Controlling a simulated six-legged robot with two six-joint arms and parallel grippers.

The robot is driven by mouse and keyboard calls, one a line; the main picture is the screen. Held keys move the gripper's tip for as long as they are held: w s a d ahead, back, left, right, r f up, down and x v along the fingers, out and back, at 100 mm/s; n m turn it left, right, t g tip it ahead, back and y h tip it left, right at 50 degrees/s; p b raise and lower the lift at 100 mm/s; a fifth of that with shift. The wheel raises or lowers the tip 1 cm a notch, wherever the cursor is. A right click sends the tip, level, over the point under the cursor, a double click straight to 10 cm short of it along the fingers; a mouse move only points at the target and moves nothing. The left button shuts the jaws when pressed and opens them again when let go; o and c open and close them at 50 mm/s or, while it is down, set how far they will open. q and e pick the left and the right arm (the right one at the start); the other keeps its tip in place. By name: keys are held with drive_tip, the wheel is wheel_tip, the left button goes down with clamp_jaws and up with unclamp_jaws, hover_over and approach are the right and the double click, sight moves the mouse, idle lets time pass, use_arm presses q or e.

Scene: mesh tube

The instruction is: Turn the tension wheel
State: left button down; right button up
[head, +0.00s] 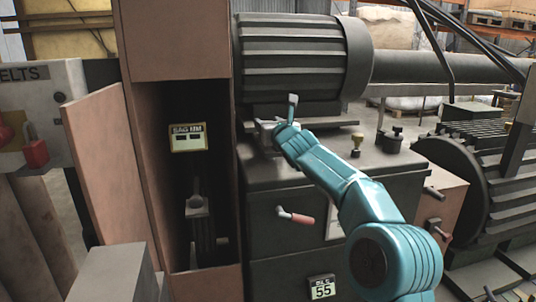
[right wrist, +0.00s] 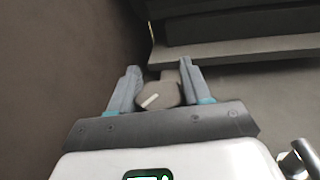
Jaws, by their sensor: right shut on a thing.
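The tension wheel appears to be the small grey knob (right wrist: 160,95) with a white mark on its face in the right wrist view. It sits between the two fingers of my right gripper (right wrist: 159,66), which are shut on it. In the head view my right gripper (head: 278,126) is at the top left of the dark machine cabinet, just below the ribbed motor. The gripper hides most of the wheel there. My left gripper is not in view.
A large ribbed motor (head: 295,62) lies just above my right gripper. The dark cabinet (head: 262,185) carries a red-handled lever (head: 296,217) and a "55" plate (head: 321,289). An open brown locker (head: 178,45) stands left, with its door (head: 105,165) swung out. Another ribbed motor (head: 485,180) is at right.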

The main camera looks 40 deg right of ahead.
drive_tip(key=f+m+g+h+b, duration=0.1)
drive_tip(key=h+b, duration=0.1)
drive_tip(key=b, duration=0.1)
drive_tip(key=shift+m, duration=0.3)
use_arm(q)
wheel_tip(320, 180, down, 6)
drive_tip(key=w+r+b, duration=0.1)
use_arm(e)
drive_tip(key=shift+r+m+g+h, duration=0.25)
drive_tip(key=shift+m+g+h, duration=0.35)
drive_tip(key=shift+h, duration=0.3)
drive_tip(key=shift+d+r+m+g+h, duration=0.1)
drive_tip(key=shift+m+g+h, duration=0.4)
drive_tip(key=shift+h, duration=0.1)
drive_tip(key=shift+s+d+r+m+g+h+p, duration=0.1)
drive_tip(key=shift+s+r+m+g+h+p, duration=0.1)
drive_tip(key=shift+m+g+h+p, duration=0.5)
drive_tip(key=shift+s+d+m+g+h+p, duration=0.1)
drive_tip(key=shift+s+m+g+h+p, duration=0.05)
drive_tip(key=shift+m+g+h+p, duration=0.9)
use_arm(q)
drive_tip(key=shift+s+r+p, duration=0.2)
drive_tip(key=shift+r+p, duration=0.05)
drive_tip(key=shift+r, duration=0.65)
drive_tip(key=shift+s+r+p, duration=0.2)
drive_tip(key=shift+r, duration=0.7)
use_arm(e)
drive_tip(key=shift+s+d+f+m+g, duration=0.1)
drive_tip(key=shift+m+g, duration=0.15)
drive_tip(key=shift+g, duration=0.5)
